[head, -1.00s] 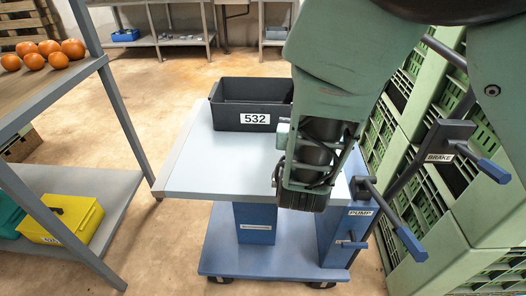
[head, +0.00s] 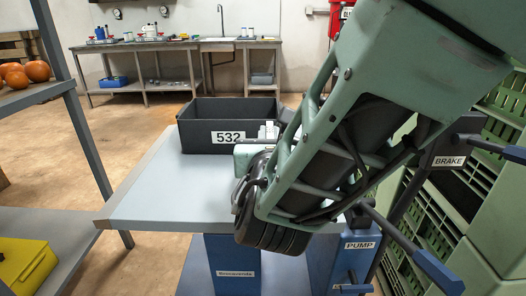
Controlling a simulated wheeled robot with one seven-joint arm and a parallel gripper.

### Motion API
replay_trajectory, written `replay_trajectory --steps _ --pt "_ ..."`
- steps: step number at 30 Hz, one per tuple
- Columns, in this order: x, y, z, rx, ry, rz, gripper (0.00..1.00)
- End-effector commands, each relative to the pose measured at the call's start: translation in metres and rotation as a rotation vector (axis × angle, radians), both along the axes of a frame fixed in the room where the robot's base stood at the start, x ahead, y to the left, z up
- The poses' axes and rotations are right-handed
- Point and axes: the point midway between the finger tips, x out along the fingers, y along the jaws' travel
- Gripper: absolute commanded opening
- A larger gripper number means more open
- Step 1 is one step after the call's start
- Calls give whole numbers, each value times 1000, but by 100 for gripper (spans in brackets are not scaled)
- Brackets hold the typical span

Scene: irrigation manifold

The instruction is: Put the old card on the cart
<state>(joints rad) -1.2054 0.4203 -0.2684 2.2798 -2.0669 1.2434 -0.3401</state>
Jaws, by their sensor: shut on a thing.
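The blue cart (head: 160,190) has a pale grey top and stands in front of me in the head view. My green arm reaches over its right part from the upper right. My gripper (head: 268,133) is a small pale shape beyond the dark wrist, by the right front of the black bin. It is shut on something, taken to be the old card. The card itself cannot be made out, as the wrist and arm hide most of the gripper.
A black bin (head: 200,135) labelled 532 stands at the cart top's back. The left part of the top is bare. PUMP (head: 360,245) and BRAKE (head: 449,161) levers are at right, near green crates (head: 500,195). A shelf (head: 75,115) with orange fruit is at left.

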Motion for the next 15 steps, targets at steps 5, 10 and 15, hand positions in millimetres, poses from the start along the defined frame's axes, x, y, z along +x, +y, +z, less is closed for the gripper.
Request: replay_trajectory --steps 5,10,15 --pt "0 0 -19 -3 1 0 0" --pt "0 0 -40 -1 -1 0 0" --pt "0 0 -39 1 -1 0 0"
